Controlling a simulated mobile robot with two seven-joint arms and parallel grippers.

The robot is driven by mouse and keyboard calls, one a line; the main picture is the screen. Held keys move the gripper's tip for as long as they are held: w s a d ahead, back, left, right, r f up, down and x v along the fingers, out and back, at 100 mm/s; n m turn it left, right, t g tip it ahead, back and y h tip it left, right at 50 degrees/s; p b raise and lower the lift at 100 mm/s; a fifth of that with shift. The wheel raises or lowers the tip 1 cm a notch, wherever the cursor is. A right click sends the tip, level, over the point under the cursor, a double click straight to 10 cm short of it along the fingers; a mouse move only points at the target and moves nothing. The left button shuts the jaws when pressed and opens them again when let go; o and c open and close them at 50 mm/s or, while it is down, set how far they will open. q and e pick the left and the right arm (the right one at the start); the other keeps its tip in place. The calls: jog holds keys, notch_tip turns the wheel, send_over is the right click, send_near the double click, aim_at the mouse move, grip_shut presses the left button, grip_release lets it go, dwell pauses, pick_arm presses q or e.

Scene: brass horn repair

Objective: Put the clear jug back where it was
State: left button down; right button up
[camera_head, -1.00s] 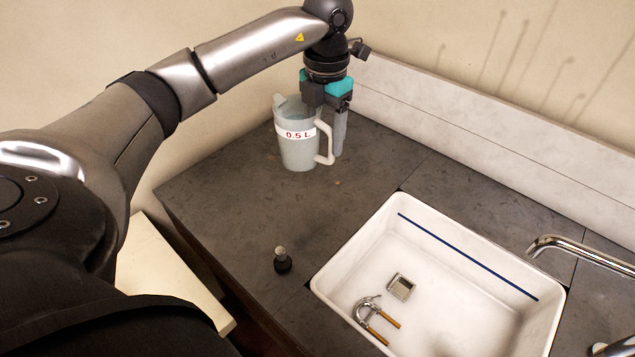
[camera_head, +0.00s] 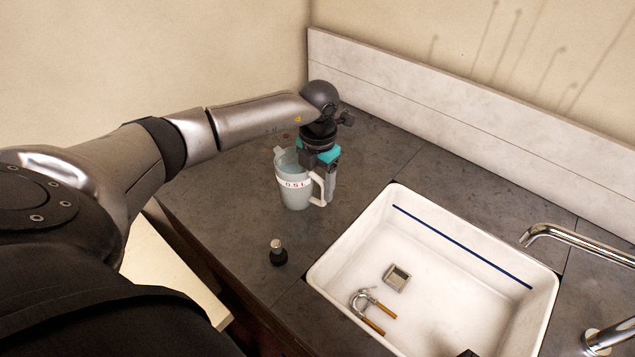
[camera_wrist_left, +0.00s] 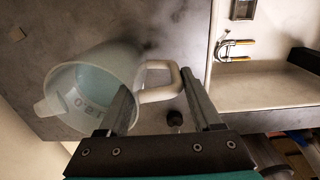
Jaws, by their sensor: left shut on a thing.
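The clear jug (camera_head: 293,192), pale and see-through with a white label band and a white handle, is upright over the dark counter left of the sink. My left gripper (camera_head: 329,192) is at its right side, shut on the handle. In the left wrist view the jug (camera_wrist_left: 92,85) shows its open mouth and a bluish inside, and its handle (camera_wrist_left: 160,93) lies between the fingers of the left gripper (camera_wrist_left: 163,98). I cannot tell whether the jug's base touches the counter. My right gripper is not clearly in view.
A white sink (camera_head: 330,275) holds a brass-and-silver U-shaped tube (camera_head: 366,312) and a small square metal drain (camera_head: 397,277). A small black bottle-like item (camera_head: 278,253) stands on the counter (camera_head: 235,205) in front of the jug. A chrome tap (camera_head: 575,237) is at the right. A dark shape shows at the bottom edge.

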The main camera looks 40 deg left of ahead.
pick_arm(q)
jog(key=shift+f, duration=0.1)
jog(key=shift+c, duration=0.3)
grip_release()
notch_tip(320, 180, up, 12)
jog(key=shift+r, duration=0.2)
dwell(0.3)
jog(key=shift+d+f, duration=0.1)
dwell(0.4)
